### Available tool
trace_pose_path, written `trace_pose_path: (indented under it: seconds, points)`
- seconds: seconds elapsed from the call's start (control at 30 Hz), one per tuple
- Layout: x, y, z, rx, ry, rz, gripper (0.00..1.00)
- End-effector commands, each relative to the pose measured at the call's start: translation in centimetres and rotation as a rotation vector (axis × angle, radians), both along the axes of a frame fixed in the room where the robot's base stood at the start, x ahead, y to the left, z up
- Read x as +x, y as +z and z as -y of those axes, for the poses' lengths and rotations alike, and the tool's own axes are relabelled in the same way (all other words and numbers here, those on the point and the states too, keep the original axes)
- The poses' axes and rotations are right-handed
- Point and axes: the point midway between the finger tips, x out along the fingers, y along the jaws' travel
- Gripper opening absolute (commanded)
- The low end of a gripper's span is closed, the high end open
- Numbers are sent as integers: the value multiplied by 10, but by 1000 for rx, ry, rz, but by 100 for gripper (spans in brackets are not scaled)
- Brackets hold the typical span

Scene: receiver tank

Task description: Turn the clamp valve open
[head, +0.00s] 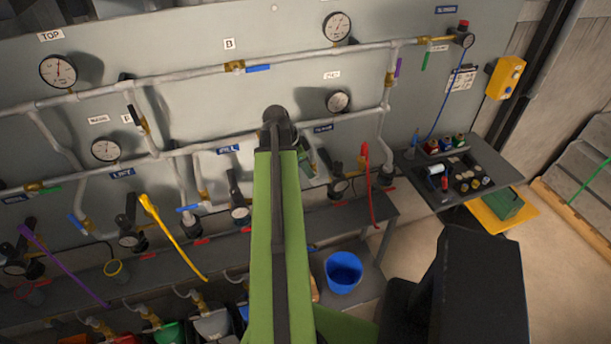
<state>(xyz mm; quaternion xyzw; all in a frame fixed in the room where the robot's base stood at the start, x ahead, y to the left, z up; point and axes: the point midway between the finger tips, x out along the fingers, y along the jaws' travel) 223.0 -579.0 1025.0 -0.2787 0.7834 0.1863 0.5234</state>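Pipes with several valves run across a grey panel (310,20). I cannot make out which valve is the clamp valve; several labels are too small or blurred to read. Valve handles include a blue one (258,68) under the label B, a black one (131,115) at the left, a purple one (398,68) and a green one (425,61) at the upper right, and a blue one (188,208) lower down. My green arm link rises through the middle and hides part of the lower pipes. My gripper does not show.
A dark shelf (385,212) with a blue bucket (343,271) below it runs under the panel. Yellow, purple and red hoses or long levers hang over it. A dark side table (410,165) holds small items at the right. Open floor (555,270) lies at the lower right.

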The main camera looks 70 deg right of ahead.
Motion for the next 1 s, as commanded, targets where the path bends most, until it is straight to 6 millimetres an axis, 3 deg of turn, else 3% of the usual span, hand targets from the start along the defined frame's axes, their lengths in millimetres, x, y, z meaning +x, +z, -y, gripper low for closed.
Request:
trace_pose_path:
  seconds: [0.2,0.43,1.0]
  points:
    - [0,1,0,0,0,0,29]
    - [0,1,0,0,0,0,0]
    - [0,0,-1,1,0,0,0]
